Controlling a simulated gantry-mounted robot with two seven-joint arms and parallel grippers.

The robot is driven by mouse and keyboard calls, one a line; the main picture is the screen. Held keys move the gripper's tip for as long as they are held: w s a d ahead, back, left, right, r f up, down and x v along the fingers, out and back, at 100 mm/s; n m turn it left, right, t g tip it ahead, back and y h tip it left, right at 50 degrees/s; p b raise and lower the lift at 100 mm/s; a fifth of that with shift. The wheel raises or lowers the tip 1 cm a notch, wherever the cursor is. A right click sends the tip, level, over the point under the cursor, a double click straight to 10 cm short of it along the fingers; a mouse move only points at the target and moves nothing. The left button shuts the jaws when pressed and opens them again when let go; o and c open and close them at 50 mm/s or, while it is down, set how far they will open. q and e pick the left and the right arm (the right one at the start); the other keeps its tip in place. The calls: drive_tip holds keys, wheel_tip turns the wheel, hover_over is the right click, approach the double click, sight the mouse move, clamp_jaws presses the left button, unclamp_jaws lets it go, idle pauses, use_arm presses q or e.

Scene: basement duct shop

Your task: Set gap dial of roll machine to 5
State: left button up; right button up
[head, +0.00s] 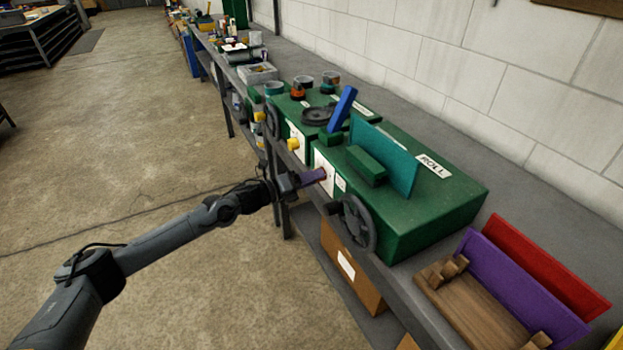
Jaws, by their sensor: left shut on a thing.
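The roll machine (435,208) is a green box on the bench with a "ROLL" label on its top. A white dial plate (322,160) is on its front face, near the left end. My left gripper (308,180) is at this plate, shut on a small purplish knob (319,174), which I take to be the gap dial. The gripper and the small size hide the dial's markings, so I cannot read its setting. A dark handwheel (357,222) is on the same front face, to the right of the gripper. My right gripper is not in view.
A teal panel (393,165) stands on the roll machine. Another green machine with a yellow knob (293,144) stands to the left. A wooden rack (470,305) with purple and red sheets is at the right. The floor (150,130) before the bench is clear.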

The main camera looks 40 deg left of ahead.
use_arm(q)
drive_tip(key=o, duration=1.1)
drive_tip(key=shift+c, duration=0.2)
drive_tip(key=shift+s, duration=0.1)
drive_tip(key=p+v, duration=0.2)
drive_tip(key=v, duration=0.8)
drive_tip(key=shift+s, duration=0.35)
drive_tip(key=shift+a, duration=0.1)
drive_tip(key=shift+f, duration=0.1)
